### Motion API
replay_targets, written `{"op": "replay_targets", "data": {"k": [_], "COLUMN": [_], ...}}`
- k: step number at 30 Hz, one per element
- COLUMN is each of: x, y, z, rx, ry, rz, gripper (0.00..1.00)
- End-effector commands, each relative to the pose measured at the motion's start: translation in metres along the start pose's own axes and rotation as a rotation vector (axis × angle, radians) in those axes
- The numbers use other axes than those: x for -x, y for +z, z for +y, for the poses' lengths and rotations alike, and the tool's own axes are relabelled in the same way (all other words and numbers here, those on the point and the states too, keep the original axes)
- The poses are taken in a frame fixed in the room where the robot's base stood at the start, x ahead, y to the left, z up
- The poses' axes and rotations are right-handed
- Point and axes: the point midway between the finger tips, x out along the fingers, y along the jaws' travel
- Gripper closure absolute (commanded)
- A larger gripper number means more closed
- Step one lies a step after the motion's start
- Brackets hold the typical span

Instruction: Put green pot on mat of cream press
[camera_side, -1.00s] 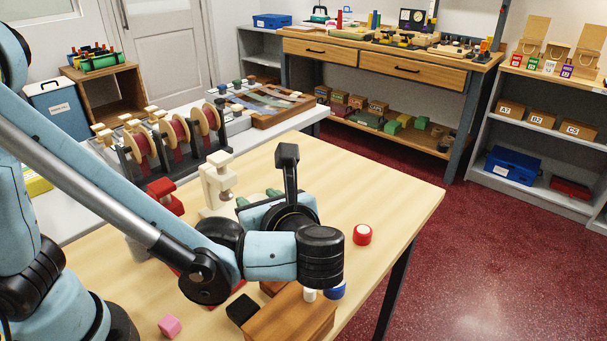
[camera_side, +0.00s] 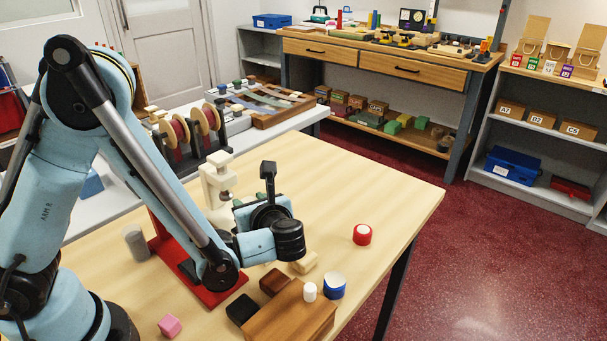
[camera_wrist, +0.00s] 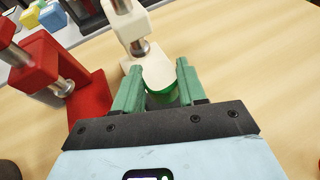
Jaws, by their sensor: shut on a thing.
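The green pot (camera_wrist: 161,97) has a pale round top and sits between the two green fingers of my gripper (camera_wrist: 158,70) in the wrist view. My gripper is shut on it. The cream press (camera_wrist: 128,28) stands just beyond the pot, with its metal plunger above and behind the pot's far edge. In the side view the cream press (camera_side: 215,180) stands left of my wrist. There the pot and most of the fingers are hidden behind my arm. The press's mat is not clearly seen, and I cannot tell whether the pot touches it.
A red press (camera_wrist: 70,85) stands left of my gripper.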

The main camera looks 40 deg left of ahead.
Motion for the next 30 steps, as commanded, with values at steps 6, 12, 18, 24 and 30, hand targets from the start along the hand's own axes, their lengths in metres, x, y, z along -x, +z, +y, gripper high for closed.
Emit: {"op": "replay_targets", "data": {"k": [6, 12, 18, 24, 30], "x": [-0.006, -0.006, -0.006, -0.006, -0.001], "y": [-0.017, -0.018, -0.018, -0.018, -0.018], "z": [0.0, 0.0, 0.0, 0.0, -0.001], "rx": [0.0, 0.0, 0.0, 0.0, -0.001], "ry": [0.0, 0.0, 0.0, 0.0, -0.001], "rz": [0.0, 0.0, 0.0, 0.0, 0.0], "gripper": [0.94, 0.94, 0.38, 0.34, 0.34]}}
